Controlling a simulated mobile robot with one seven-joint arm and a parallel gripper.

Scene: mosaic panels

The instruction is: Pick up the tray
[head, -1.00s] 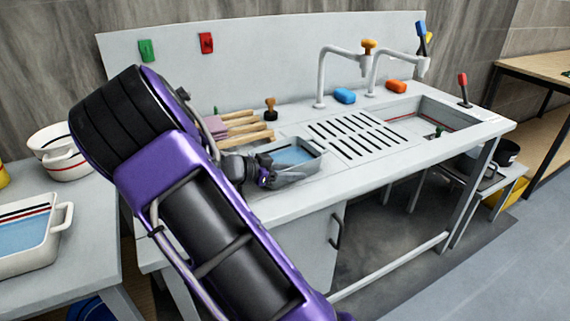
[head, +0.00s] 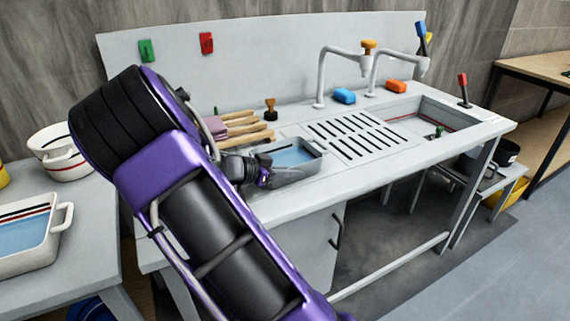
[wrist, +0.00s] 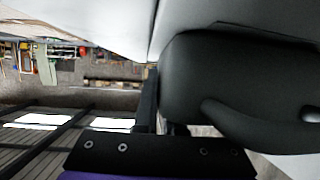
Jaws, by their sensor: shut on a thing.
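Wooden-handled tools (head: 240,128) lie behind the tray. A slotted drainer (head: 352,135) and two taps are to its right. A second blue-bottomed dish (head: 62,215) and stacked white bowls (head: 70,165) stand on the left table. The front counter strip is clear.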

